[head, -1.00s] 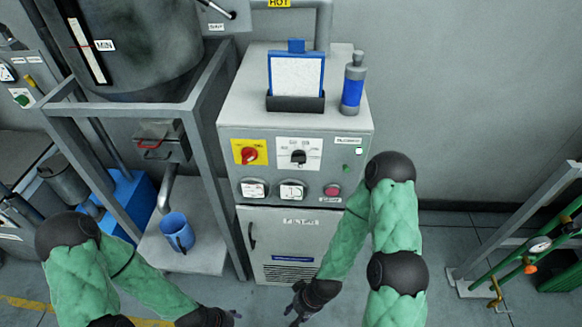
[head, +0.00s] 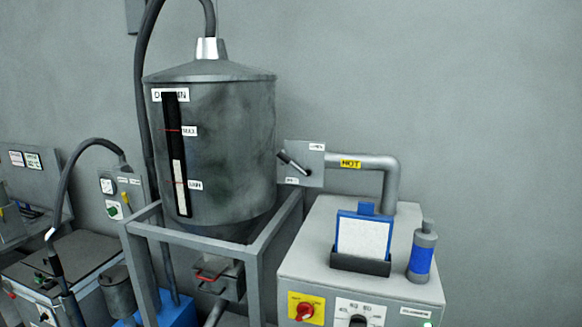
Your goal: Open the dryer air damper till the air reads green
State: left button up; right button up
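The dryer hopper (head: 240,140) is a grey drum with a cone lid, standing in a steel frame. Between it and the hot-air pipe (head: 391,180) sits the damper plate (head: 314,168), with a small label at its top right and another at its lower left, both too small to read surely. The damper lever (head: 293,162) slants from upper left down to lower right across the plate. The grey machine cabinet (head: 360,283) stands below the pipe; its front is cut off by the picture's lower edge, and its gauges are out of view. Neither of my grippers shows.
A blue-framed card holder (head: 362,238) and a grey-and-blue bottle (head: 421,255) stand on the cabinet. A yellow plate with a red knob (head: 305,309) is on its front. A yellow HOT label (head: 350,163) marks the pipe. A hose rises left of the hopper. The right wall is bare.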

aim_at(283, 156)
jog(key=j+z, duration=0.2)
jog(key=z, duration=0.15)
jog(key=j+z, duration=0.2)
jog(key=z, duration=0.15)
jog(key=j+z, duration=0.2)
jog(key=z, duration=0.15)
